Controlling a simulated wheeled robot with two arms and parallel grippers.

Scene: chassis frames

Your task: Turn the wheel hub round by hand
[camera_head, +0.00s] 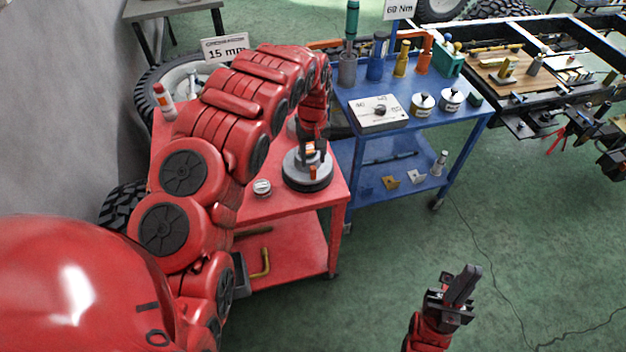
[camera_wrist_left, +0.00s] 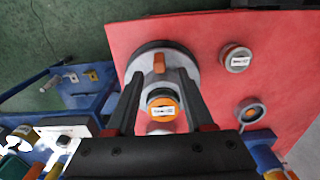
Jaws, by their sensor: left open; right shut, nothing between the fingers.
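The wheel hub (camera_head: 308,178) is a grey disc with a dark rim, lying on the red cart top. In the left wrist view the hub (camera_wrist_left: 184,66) carries an orange tab (camera_wrist_left: 159,63) near its rim and a labelled orange-ringed cap near its middle. My left gripper (camera_head: 311,148) comes down over the hub from above. In the left wrist view the fingers of this gripper (camera_wrist_left: 160,76) are apart, one on each side of the cap; whether they touch anything I cannot tell. My right gripper (camera_head: 465,283) is shut and empty, over the green floor.
A small labelled tin (camera_head: 262,187) stands on the red cart (camera_head: 325,203) beside the hub. A blue cart (camera_head: 350,143) with bottles, tins and a dial box (camera_head: 378,112) stands to the right. Open green floor (camera_head: 400,250) lies in front.

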